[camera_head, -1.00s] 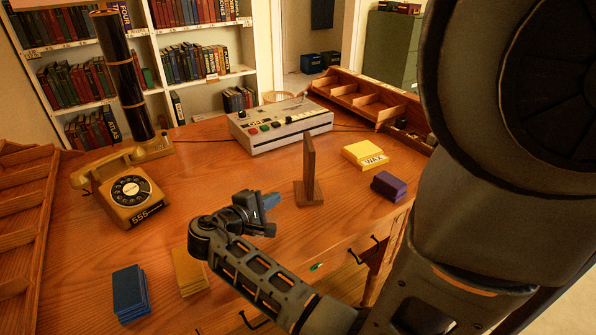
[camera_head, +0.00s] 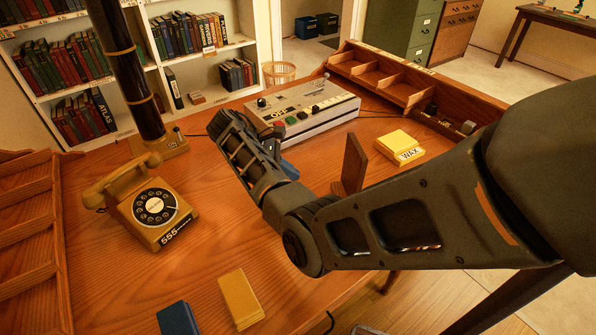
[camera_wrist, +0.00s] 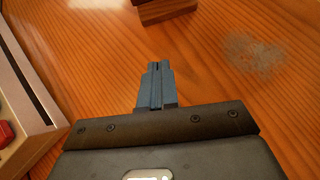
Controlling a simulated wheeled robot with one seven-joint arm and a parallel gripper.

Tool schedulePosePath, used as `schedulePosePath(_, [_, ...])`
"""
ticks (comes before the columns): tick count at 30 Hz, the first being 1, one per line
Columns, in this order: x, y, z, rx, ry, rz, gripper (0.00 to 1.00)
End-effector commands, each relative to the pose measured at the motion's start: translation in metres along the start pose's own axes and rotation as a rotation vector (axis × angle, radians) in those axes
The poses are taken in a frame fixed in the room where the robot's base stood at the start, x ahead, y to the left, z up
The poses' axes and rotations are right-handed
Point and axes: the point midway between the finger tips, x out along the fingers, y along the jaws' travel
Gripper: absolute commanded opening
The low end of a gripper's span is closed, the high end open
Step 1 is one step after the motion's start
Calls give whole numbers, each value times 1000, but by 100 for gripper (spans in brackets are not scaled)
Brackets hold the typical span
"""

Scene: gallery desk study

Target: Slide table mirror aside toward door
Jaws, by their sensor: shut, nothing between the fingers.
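The table mirror (camera_head: 354,164) stands upright on the desk, a thin brown wooden panel seen nearly edge-on. My forearm hides its lower part and base in the head view. A wooden block, apparently its base (camera_wrist: 166,10), shows at the top edge of the wrist view. My gripper (camera_head: 288,169) is left of the mirror, near the front of the grey button machine, mostly hidden by my wrist. In the wrist view its blue fingers (camera_wrist: 158,70) are together and empty, with a gap of bare desk between them and the wooden block.
The grey machine (camera_head: 303,108) stands close behind my gripper. A yellow wax block (camera_head: 400,145) lies right of the mirror, before a wooden organizer (camera_head: 385,78). A telephone (camera_head: 150,208) stands left. The doorway (camera_head: 312,45) is at the back.

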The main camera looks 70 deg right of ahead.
Motion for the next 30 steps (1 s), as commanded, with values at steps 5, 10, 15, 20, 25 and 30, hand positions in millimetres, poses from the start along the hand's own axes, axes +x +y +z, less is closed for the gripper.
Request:
schedulePosePath(5, [39,0,-1,3,-1,-1,0])
schedulePosePath(10, [69,0,1,1,-1,-1,0])
schedulePosePath(15, [88,0,17,4,0,0,0])
schedulePosePath(20, [98,0,26,4,0,2,0])
schedulePosePath(25, [102,0,29,3,0,2,0])
schedulePosePath(30, [102,0,28,3,0,2,0])
